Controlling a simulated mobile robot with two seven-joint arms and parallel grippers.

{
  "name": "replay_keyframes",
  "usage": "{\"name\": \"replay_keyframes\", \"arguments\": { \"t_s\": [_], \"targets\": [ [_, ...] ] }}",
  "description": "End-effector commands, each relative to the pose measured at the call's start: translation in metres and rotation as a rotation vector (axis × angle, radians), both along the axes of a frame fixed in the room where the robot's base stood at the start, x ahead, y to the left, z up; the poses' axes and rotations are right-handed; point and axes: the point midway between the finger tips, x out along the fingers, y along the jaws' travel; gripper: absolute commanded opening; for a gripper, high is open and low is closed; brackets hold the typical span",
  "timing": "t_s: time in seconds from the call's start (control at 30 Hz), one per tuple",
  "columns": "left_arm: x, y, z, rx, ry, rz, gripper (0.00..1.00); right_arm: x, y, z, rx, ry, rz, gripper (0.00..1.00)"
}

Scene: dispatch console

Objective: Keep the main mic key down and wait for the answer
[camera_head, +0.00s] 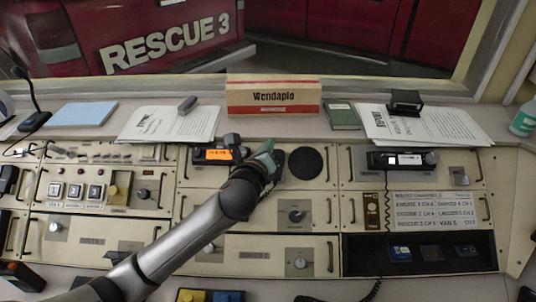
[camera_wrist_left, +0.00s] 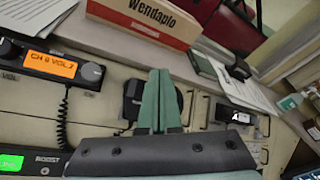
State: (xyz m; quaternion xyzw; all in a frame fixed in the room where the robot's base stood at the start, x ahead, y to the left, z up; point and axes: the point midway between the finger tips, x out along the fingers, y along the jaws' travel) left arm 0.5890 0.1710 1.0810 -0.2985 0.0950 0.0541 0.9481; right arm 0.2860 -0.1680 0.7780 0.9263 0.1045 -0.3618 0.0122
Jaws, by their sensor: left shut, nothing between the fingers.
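My left gripper (camera_head: 268,146) is shut and empty, its green fingers together, over the upper middle of the console. In the left wrist view its fingertips (camera_wrist_left: 160,72) lie in front of a black hand mic (camera_wrist_left: 134,100), partly hidden by them. The mic's dark edge (camera_head: 279,160) shows beside the gripper in the head view. I cannot tell whether the fingers touch or press its key. The radio with the orange display (camera_head: 218,154) is just left of the gripper; its display (camera_wrist_left: 52,64) reads about "CH 8 VOL 7". My right gripper is not in view.
A round black speaker (camera_head: 306,163) is right of the gripper. A second radio (camera_head: 403,160) with a coiled cord is further right. A Wendaplo box (camera_head: 273,97) stands on the ledge behind. A gooseneck desk mic (camera_head: 34,121) is at far left. Metal handles stick up from the panels.

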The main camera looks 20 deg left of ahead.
Motion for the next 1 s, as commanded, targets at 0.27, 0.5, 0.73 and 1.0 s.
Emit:
{"name": "replay_keyframes", "arguments": {
  "t_s": [0.27,0.5,0.73,1.0],
  "targets": [
    [0.007,0.002,-0.012,-0.003,0.003,0.001,0.0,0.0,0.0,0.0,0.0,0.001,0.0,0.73],
    [0.022,0.006,-0.043,-0.003,0.0,0.001,0.0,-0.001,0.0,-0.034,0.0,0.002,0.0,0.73],
    [0.035,0.01,-0.06,-0.001,0.001,0.0,0.0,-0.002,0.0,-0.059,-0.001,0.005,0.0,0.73],
    [0.045,0.013,-0.073,-0.002,0.001,0.0,0.0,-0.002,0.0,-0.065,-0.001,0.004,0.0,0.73]
  ]
}}
